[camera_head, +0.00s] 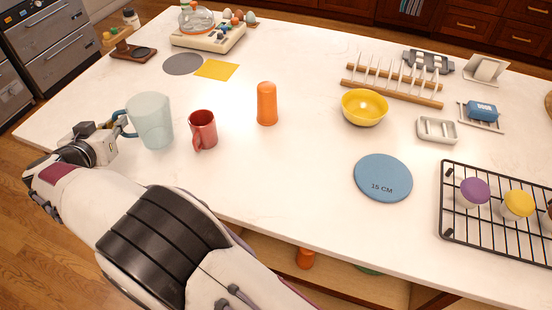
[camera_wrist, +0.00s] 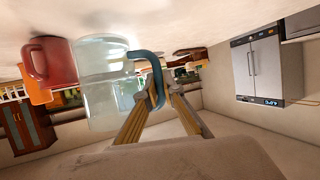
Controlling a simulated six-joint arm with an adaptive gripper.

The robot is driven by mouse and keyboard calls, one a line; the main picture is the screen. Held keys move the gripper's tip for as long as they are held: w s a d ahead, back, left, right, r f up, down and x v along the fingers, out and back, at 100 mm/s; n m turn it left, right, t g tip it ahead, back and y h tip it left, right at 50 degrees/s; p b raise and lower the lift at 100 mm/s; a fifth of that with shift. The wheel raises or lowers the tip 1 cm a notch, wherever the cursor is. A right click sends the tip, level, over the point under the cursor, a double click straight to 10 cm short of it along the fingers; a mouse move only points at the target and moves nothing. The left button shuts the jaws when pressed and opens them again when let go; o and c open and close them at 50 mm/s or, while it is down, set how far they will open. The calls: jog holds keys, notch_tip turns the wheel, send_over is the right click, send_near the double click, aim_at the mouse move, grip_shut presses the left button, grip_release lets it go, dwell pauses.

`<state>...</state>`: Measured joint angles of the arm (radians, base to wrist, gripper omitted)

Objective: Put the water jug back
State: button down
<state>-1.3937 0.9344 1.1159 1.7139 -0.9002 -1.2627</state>
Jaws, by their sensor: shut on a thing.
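The water jug (camera_head: 150,122) is pale, see-through and has a blue handle on its left side. It is upright at the left of the white counter, and I cannot tell whether its base touches the top. My gripper (camera_head: 116,128) is at the jug's left, shut on the blue handle. In the wrist view, the jug (camera_wrist: 103,85) appears upside down, with its handle (camera_wrist: 157,80) between my gripper's two fingers (camera_wrist: 160,92).
A red mug (camera_head: 203,130) stands just right of the jug, with an orange cylinder (camera_head: 267,103) beyond it. A grey disc (camera_head: 183,64) and yellow square (camera_head: 217,70) lie behind. A blue 15 CM disc (camera_head: 383,177) and black rack (camera_head: 446,232) are at right.

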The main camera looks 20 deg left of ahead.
notch_tip(320, 180, up, 11)
jog(key=shift+r, duration=0.1)
jog(key=shift+w+d+r, duration=0.1)
jog(key=shift+r, duration=0.1)
jog(key=w+d+m+h, duration=0.2)
jog(key=w+d+h, duration=0.15)
jog(key=d, duration=0.75)
jog(key=w+d+m+h, duration=0.2)
jog(key=w+d+m, duration=0.15)
jog(key=d, duration=0.75)
jog(key=w+d+m+h, duration=0.25)
jog(key=w+d, duration=0.25)
jog(key=d, duration=0.6)
jog(key=shift+n+t, duration=0.4)
jog(key=shift+n, duration=0.1)
jog(key=shift+s+a+f, duration=0.1)
jog(key=shift+a+f, duration=0.05)
jog(key=shift+f, duration=1.15)
jog(key=shift+s+a+f, duration=0.1)
jog(key=shift+a+f, duration=0.05)
jog(key=shift+f, duration=1.15)
notch_tip(320, 180, down, 6)
jog(key=shift+f, duration=0.15)
jog(key=shift+f, duration=1.85)
